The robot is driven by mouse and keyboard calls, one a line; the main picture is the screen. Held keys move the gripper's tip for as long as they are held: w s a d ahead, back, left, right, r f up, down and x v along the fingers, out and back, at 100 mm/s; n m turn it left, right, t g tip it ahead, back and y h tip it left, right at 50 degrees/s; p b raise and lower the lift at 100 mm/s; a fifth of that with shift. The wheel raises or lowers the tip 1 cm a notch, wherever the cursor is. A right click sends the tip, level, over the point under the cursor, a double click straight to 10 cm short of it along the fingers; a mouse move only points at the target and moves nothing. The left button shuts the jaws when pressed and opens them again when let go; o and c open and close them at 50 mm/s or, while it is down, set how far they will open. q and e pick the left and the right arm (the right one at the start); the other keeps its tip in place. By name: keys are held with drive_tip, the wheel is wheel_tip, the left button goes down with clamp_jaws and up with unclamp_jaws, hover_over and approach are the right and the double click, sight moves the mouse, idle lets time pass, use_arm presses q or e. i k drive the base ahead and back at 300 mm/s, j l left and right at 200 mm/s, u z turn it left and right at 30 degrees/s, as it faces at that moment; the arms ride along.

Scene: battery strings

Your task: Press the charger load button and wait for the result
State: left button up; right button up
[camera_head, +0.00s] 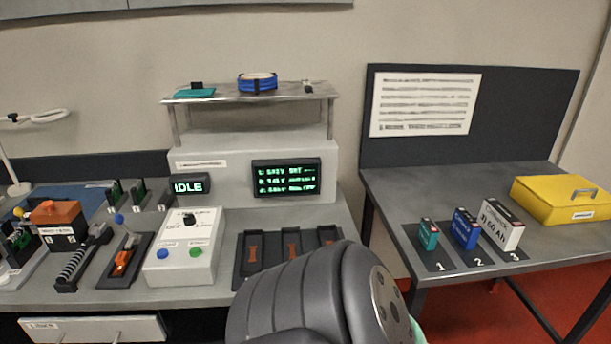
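A pale control box (165,275) sits on the left bench. It has a dark knob (190,218) on top, a blue button (162,254) at left and a green button (195,252) at right. The labels by the buttons are too small to read. Behind it, a small display (190,185) reads IDLE in green. A larger screen (286,178) shows several lines of green text, mostly unreadable. A dark arm link of mine fills the bottom middle, in front of a dark tray with slots (250,258). Neither gripper is in view.
Three batteries stand on the right table: teal (428,236), blue (465,229) and white (502,226), at marks 1, 2 and 3. A yellow case (555,200) lies behind them. Tools and a black-and-orange battery (60,225) crowd the bench's left. A gap separates the tables.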

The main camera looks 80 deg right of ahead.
sight(162, 253)
drive_tip(key=z, duration=2.35)
